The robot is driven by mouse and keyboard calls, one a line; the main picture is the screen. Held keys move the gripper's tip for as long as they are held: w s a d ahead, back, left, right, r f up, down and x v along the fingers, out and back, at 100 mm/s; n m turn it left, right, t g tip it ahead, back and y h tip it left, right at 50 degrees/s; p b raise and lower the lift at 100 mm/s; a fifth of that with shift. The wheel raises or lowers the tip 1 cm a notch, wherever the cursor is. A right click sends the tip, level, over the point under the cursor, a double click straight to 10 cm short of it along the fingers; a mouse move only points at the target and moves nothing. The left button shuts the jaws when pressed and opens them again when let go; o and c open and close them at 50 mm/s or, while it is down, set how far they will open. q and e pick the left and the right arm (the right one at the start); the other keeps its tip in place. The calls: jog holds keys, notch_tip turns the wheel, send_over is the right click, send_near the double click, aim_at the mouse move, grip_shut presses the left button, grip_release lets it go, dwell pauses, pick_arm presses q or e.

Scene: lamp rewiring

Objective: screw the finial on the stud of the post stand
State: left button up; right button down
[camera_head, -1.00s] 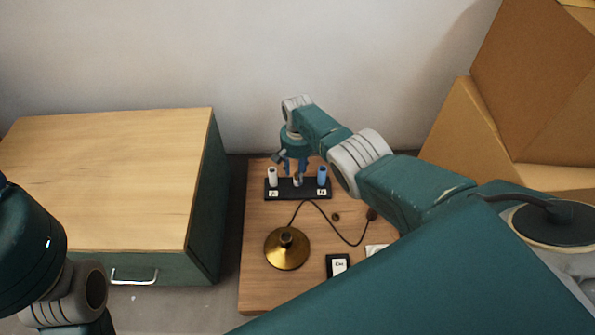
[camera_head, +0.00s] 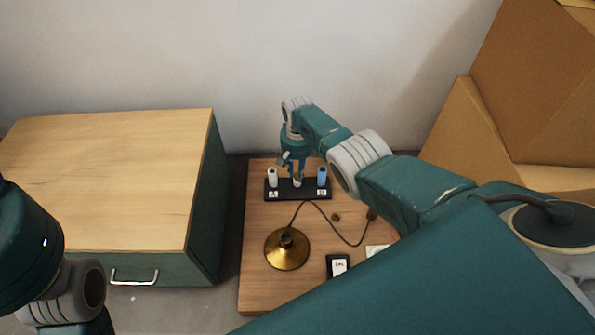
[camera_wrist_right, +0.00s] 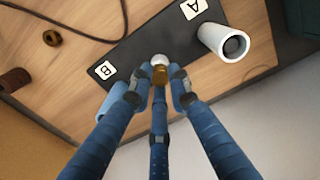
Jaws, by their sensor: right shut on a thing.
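The post stand (camera_head: 312,194) is a black plate with labels A and B, a white tube (camera_head: 272,177) on the left and a blue tube (camera_head: 322,177) on the right. It also shows in the wrist view (camera_wrist_right: 140,45). My right gripper (camera_wrist_right: 158,84) points down over the stand's middle, its fingers shut on the small brass finial (camera_wrist_right: 159,75). A pale round piece (camera_wrist_right: 159,60) shows right by the finial, over the plate. The stud is hidden, and I cannot tell how far the finial sits on it. My left gripper is out of view.
A brass lamp base (camera_head: 287,250) with a dark cord stands on the wooden table (camera_head: 265,295). A small brass ring (camera_head: 336,217) and a labelled dark box (camera_head: 339,266) lie nearby. A cabinet (camera_head: 110,180) stands left, cardboard boxes (camera_head: 520,100) right.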

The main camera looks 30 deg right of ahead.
jog(key=m, duration=0.6)
jog(key=shift+m, duration=0.5)
jog(key=m, duration=0.4)
jog(key=shift+p, duration=0.3)
jog(key=m, duration=0.4)
jog(key=shift+m, duration=1.2)
jog(key=m, duration=0.5)
jog(key=shift+f+m, duration=0.1)
jog(key=shift+m, duration=0.2)
